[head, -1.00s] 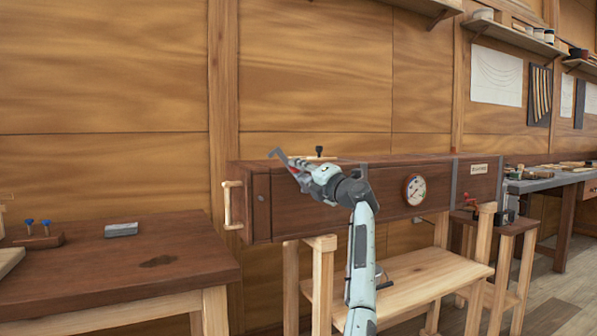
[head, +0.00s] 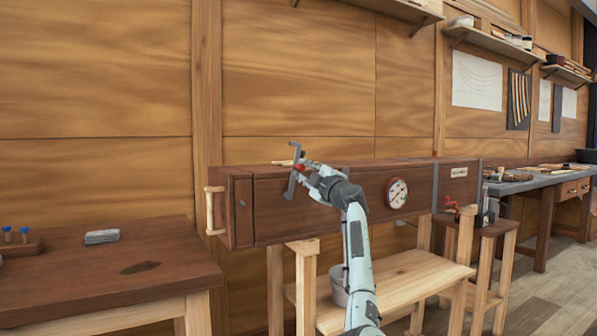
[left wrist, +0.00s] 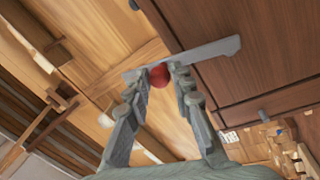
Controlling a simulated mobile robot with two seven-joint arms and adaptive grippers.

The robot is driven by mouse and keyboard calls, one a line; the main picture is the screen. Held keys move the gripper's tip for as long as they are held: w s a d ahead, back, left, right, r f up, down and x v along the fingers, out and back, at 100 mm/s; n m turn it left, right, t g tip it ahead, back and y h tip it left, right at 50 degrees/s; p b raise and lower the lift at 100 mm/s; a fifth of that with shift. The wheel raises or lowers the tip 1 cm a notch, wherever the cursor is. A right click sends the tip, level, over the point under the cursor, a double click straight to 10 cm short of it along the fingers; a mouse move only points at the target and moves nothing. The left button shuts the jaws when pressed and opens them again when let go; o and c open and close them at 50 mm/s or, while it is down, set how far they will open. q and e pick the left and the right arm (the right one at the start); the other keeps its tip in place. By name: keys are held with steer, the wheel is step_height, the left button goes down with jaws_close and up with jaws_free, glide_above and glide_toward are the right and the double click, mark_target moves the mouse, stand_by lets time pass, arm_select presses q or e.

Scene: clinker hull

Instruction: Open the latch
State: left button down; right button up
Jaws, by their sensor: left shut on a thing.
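The latch is a grey metal bar (head: 291,185) with a red ball knob (head: 300,167), at the front of the long dark wooden box near its left end. In the head view the bar stands nearly upright. My left gripper (head: 308,171) is at the knob. In the left wrist view its two fingers are closed on the red knob (left wrist: 160,75), with the grey bar (left wrist: 205,52) running just beyond the fingertips. The fingers partly hide the bar. My right gripper is in neither view.
The box (head: 330,215) has a pale wooden handle (head: 211,210) at its left end and a round dial (head: 397,192) on its front. A bucket (head: 338,290) sits below. A dark workbench (head: 110,265) stands at left, another bench (head: 540,185) at right.

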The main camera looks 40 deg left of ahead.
arm_select(q)
steer(key=shift+w+d+f+m, duration=0.25)
steer(key=shift+w+m, duration=0.25)
steer(key=shift+m, duration=0.4)
steer(key=shift+t, duration=0.3)
steer(key=c, duration=1.3)
jaws_free()
steer(key=shift+d, duration=0.1)
steer(key=v, duration=1.2)
steer(key=shift+r, duration=0.25)
